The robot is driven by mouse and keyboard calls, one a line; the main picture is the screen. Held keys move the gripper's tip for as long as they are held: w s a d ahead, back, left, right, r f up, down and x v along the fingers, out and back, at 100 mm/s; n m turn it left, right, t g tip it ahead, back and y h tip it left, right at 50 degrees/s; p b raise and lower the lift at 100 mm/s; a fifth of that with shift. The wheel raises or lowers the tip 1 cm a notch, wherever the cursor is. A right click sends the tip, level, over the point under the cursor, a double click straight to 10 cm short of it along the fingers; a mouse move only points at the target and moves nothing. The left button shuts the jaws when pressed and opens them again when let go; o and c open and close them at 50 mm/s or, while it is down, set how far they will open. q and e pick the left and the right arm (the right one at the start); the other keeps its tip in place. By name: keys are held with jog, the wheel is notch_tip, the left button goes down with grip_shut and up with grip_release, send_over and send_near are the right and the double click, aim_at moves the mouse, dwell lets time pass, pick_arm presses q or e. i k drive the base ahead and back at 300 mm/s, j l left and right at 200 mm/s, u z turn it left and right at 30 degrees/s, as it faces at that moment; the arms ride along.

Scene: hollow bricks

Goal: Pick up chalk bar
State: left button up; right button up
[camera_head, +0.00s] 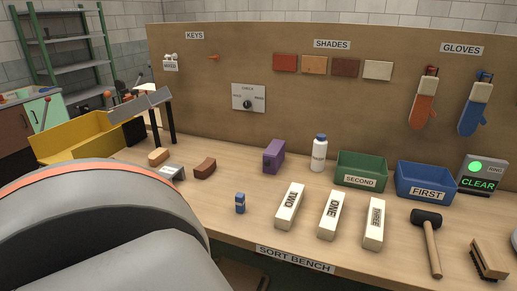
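Three off-white bars lie on the sort bench (320,240). They are labelled TWO (289,208), ONE (332,216) and THREE (373,225), from left to right. No object bears the word chalk, so I cannot tell which one is the chalk bar. Farther left lie a tan block (158,157), a grey block (172,173) and a brown curved block (204,167). A large grey arm link of mine with an orange stripe fills the lower left and hides part of the bench. Neither gripper shows.
A purple block (273,157), white bottle (319,153) and small blue item (240,203) stand mid-bench. Behind the bars are a green SECOND bin (361,168) and blue FIRST bin (427,180). A mallet (427,235) and brush (488,260) lie right. A yellow tray (75,137) is left.

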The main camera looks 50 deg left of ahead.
aim_at(240, 198)
jog(key=u, duration=1.85)
